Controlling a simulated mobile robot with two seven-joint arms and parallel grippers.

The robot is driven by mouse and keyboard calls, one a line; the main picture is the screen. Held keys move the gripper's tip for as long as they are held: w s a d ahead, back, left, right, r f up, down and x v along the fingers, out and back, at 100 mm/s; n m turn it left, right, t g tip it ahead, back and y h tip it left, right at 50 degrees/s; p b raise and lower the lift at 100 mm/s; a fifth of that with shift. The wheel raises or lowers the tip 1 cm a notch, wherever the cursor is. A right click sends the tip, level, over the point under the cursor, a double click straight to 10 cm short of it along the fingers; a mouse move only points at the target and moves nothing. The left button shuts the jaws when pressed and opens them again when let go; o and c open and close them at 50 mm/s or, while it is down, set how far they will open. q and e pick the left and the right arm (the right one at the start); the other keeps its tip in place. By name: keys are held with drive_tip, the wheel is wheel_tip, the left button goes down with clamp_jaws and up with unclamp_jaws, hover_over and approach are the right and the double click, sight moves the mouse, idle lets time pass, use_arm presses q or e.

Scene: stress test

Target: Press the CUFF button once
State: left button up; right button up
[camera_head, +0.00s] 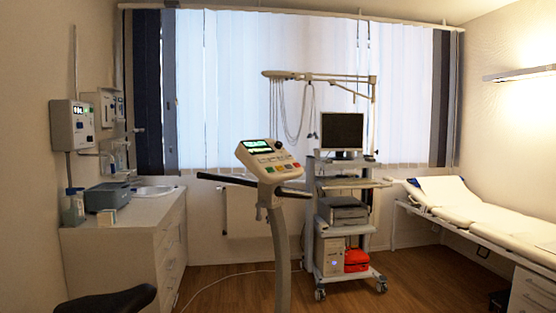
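An exercise-bike console (270,160) stands on a grey post in the middle of the view, tilted with its face toward me. It has a lit green screen (257,146) at the top and several small coloured buttons (275,162) below it. The button labels are too small to read, so I cannot tell which one is CUFF. A dark round knob (278,145) sits at the console's upper right edge. Neither of my grippers is in view, and nothing touches the console.
Dark handlebars (228,180) stick out on both sides below the console. A dark saddle-like shape (112,303) is at the bottom left. A wheeled cart (343,229) with a monitor stands behind to the right. A counter (130,227) is left, a treatment couch (470,210) right.

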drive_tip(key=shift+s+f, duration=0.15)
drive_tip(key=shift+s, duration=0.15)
